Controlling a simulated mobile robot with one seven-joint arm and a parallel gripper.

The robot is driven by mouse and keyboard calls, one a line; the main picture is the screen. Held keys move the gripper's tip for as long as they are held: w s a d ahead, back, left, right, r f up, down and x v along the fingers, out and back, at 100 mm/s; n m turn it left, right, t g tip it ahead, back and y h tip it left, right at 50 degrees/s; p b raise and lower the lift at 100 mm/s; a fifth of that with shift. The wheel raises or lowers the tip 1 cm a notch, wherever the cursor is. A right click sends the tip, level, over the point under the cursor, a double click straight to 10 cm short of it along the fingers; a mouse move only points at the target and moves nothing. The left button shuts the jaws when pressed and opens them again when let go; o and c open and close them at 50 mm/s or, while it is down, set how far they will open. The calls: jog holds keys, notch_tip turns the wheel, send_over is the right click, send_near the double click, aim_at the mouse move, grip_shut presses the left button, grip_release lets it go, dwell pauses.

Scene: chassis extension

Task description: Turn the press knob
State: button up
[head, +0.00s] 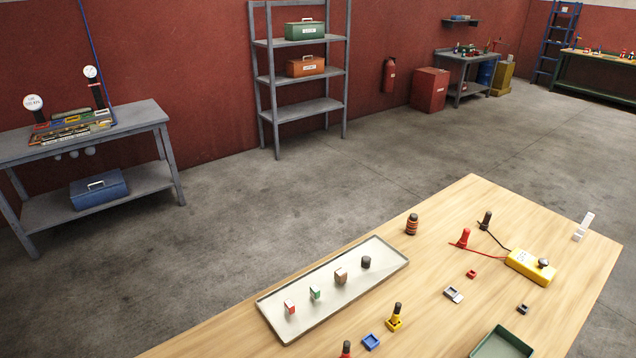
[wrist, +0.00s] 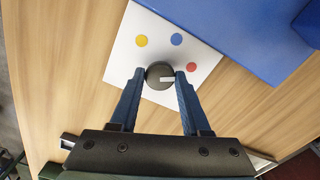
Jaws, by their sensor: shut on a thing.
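In the wrist view a round black knob (wrist: 158,84) with a white pointer mark sits on a white plate (wrist: 120,63). The pointer mark points to the right in the picture. The plate has a yellow dot (wrist: 141,41), a blue dot (wrist: 176,39) and a red dot (wrist: 191,67) beyond and to the right of the knob. My gripper (wrist: 160,74) is shut on the knob, with one blue finger on its left and one on its right. I cannot make out this knob, its plate or my gripper in the head view.
A large blue body (wrist: 235,30) stands close beside the plate.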

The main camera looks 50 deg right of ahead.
grip_shut()
jog(key=shift+n, duration=0.3)
jog(key=n+p, duration=0.1)
jog(key=n, duration=0.4)
jog(key=shift+r+n+p, duration=0.1)
jog(key=shift+n+p, duration=0.2)
jog(key=shift+p, duration=0.1)
jog(key=n, duration=0.5)
jog(key=shift+p, duration=0.4)
jog(key=shift+n, duration=0.4)
jog(key=o, duration=1)
grip_release()
jog(key=shift+c, duration=0.2)
